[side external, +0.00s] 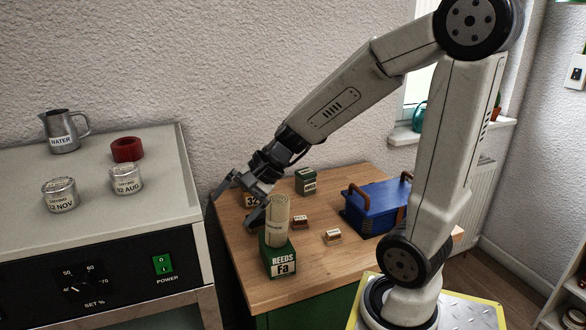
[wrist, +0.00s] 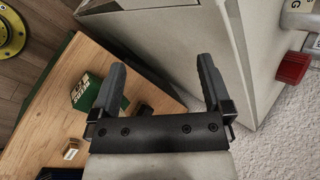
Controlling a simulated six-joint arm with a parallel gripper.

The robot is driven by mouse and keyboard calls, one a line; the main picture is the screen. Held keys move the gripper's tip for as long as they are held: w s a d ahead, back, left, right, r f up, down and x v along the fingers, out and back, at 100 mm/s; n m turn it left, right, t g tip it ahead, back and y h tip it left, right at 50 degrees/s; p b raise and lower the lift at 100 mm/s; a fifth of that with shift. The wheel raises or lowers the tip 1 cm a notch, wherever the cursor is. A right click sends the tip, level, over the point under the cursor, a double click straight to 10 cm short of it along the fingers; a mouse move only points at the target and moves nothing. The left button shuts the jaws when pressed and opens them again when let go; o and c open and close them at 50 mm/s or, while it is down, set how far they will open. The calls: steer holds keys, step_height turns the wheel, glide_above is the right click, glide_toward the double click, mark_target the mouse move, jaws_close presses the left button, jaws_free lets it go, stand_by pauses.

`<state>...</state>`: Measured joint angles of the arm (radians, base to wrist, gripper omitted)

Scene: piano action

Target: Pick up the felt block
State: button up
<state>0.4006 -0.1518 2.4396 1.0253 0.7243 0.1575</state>
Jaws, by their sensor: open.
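My gripper (side external: 231,211) is open and empty, above the left edge of the wooden worktop. In the wrist view its two fingers (wrist: 161,66) stand wide apart with nothing between them but the worktop edge and the grey cabinet beyond. Two small blocks lie on the worktop: a dark red one with a pale top (side external: 300,221) and a lighter brown one with a pale top (side external: 333,237). I cannot tell which, if either, is the felt block. In the wrist view one small dark block (wrist: 146,110) lies by the left finger, and another small block (wrist: 71,148) lies lower left.
A green REEDS box (side external: 281,262) with a cream roll (side external: 277,214) above it stands at the front. A grey cabinet (side external: 120,215) adjoins left.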

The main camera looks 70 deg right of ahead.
steer(key=w+d+m+t+h, duration=0.1)
steer(key=w+d+m+t, duration=0.15)
steer(key=d+m, duration=0.4)
steer(key=m+t+h, duration=0.2)
steer(key=m+h, duration=0.9)
steer(key=m, duration=1)
glide_above(300, 222)
steer(key=s, duration=0.2)
step_height(300, 222, down, 15)
steer(key=shift+a+f, duration=0.2)
steer(key=shift+f, duration=0.1)
steer(key=shift+f, duration=1.85)
steer(key=shift+f, duration=0.15)
